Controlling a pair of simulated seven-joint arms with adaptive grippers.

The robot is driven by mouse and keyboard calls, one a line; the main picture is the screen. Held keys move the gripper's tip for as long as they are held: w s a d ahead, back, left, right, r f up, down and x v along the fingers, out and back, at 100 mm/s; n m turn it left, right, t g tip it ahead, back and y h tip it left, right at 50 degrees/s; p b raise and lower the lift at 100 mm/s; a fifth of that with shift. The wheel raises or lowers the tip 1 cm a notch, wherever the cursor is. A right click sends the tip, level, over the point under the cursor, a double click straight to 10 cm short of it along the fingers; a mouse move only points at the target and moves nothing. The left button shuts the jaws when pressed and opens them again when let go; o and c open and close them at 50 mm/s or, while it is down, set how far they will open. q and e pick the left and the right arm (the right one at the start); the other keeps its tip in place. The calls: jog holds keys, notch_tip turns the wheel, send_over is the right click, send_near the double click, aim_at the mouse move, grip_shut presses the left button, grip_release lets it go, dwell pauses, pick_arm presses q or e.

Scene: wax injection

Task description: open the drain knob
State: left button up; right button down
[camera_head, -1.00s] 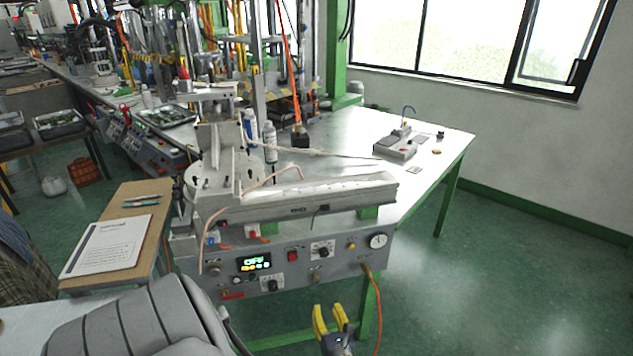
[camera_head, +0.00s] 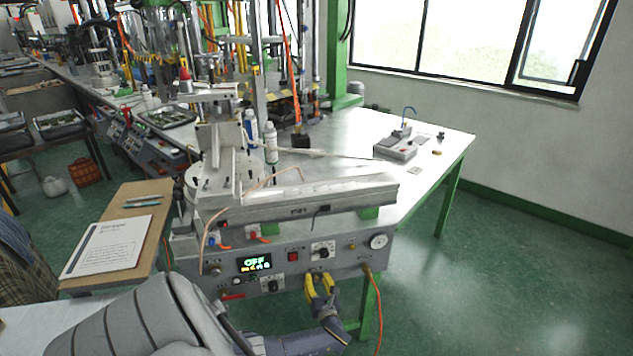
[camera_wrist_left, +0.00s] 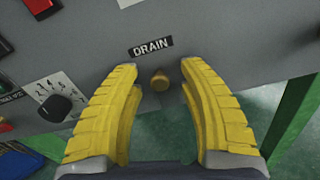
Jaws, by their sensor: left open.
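The drain knob (camera_wrist_left: 160,80) is a small brass knob on the grey front panel, just below the black DRAIN label (camera_wrist_left: 151,46) in the left wrist view. My left gripper (camera_wrist_left: 159,72) is open, with one yellow finger on each side of the knob and a visible gap on both sides. In the head view my left gripper (camera_head: 318,277) is at the lower right part of the panel, and its fingers largely hide the knob there. My right gripper is not in view.
The panel (camera_head: 345,262) also carries a red switch (camera_head: 293,256), a lit display (camera_head: 255,263), a gauge (camera_head: 378,241) and black dials (camera_head: 322,250). An orange hose (camera_head: 378,310) hangs just right of my left gripper. The floor in front on the right is clear.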

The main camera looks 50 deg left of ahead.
pick_arm(q)
jog(key=shift+a, duration=0.15)
jog(key=shift+c, duration=0.3)
grip_shut()
